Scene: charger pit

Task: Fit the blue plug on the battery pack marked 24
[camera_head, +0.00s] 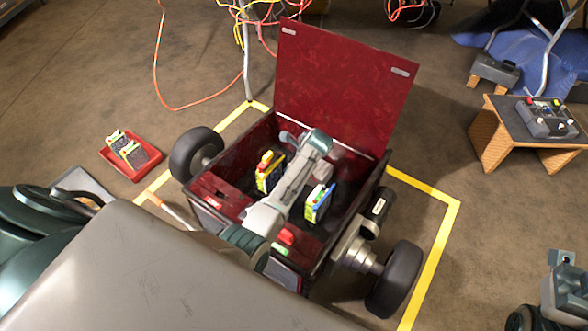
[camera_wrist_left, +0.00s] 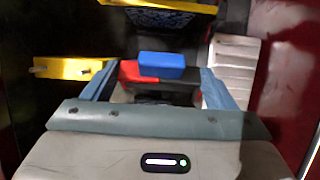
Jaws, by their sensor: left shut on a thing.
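The red cart box (camera_head: 225,200) stands open with its lid (camera_head: 342,80) raised. I cannot tell whether the plug touches a pack.
A red tray (camera_head: 152,166) with more packs lies on the floor at left. A wooden stand (camera_head: 497,150) with a grey control box (camera_head: 546,117) is at right. Loose cables hang behind the lid. In the wrist view a yellow bar (camera_wrist_left: 66,68) lies close left of the fingers.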

